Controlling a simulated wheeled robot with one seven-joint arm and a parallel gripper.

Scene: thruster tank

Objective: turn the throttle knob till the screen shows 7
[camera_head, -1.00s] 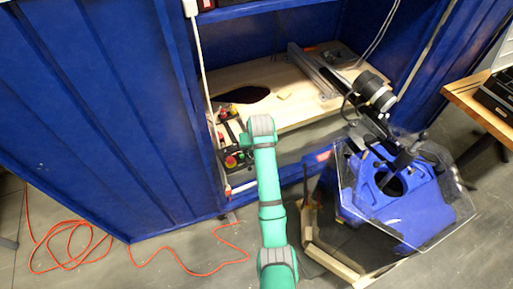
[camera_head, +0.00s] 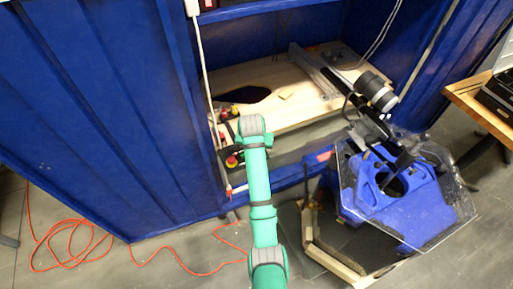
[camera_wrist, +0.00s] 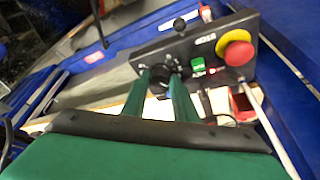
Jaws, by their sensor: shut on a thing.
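In the wrist view, the black control panel (camera_wrist: 215,50) is tilted and fills the top middle. My gripper (camera_wrist: 159,82) has its two green fingers at the panel's lower left, shut on a dark round throttle knob (camera_wrist: 158,76) between the tips. Small white characters (camera_wrist: 205,41) show on the panel left of the red button, where the screen may be. They are too small and blurred to read. In the head view, the panel (camera_head: 231,150) is partly hidden by my arm, and my gripper is hidden.
The wooden shelf (camera_head: 285,112) and blue cabinet walls (camera_head: 110,110) surround the panel. A blue machine (camera_head: 400,205) stands at right.

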